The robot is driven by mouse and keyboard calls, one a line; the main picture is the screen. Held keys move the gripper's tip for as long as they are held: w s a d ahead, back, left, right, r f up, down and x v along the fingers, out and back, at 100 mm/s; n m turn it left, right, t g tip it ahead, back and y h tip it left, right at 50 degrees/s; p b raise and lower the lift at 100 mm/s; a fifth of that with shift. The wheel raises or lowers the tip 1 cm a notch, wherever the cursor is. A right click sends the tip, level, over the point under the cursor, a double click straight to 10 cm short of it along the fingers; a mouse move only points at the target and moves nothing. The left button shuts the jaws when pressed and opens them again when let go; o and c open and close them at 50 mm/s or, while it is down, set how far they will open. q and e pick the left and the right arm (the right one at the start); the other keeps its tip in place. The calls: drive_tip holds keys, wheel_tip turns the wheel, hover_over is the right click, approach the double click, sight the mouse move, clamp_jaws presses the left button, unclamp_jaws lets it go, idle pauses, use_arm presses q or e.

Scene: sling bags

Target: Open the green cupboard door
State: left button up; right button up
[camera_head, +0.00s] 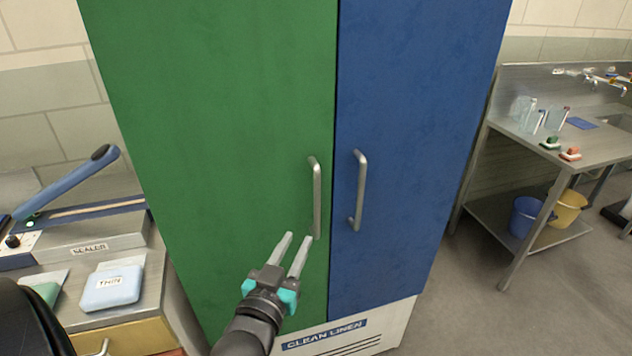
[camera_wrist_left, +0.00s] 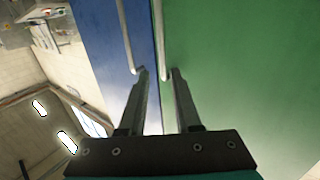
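The green cupboard door (camera_head: 215,130) is shut, flush beside the blue door (camera_head: 415,120). Its upright metal bar handle (camera_head: 317,200) is near its right edge; it also shows in the left wrist view (camera_wrist_left: 158,35). My left gripper (camera_head: 298,236) is open and empty, with its fingertips close to the handle's lower end, just left of it in the head view. In the left wrist view, the handle's end appears between the two fingertips (camera_wrist_left: 160,72). I cannot tell whether the fingers are around the bar or short of it. My right gripper is not in view.
The blue door's handle (camera_head: 359,190) is close to the right of the green one. A counter with a sealer (camera_head: 85,235) and a "THIN" pack (camera_head: 111,287) stands at the left. A steel sink table (camera_head: 520,145) is at the right, with open floor before it.

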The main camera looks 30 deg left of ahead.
sight(316, 192)
use_arm(q)
drive_tip(key=x, duration=0.5)
drive_tip(key=r+x, duration=0.1)
drive_tip(key=x, duration=0.4)
drive_tip(key=r+x, duration=0.1)
drive_tip(key=x, duration=0.4)
drive_tip(key=shift+a+r, duration=0.1)
drive_tip(key=shift+a, duration=0.15)
drive_tip(key=shift+c, duration=0.3)
clamp_jaws()
idle(0.8)
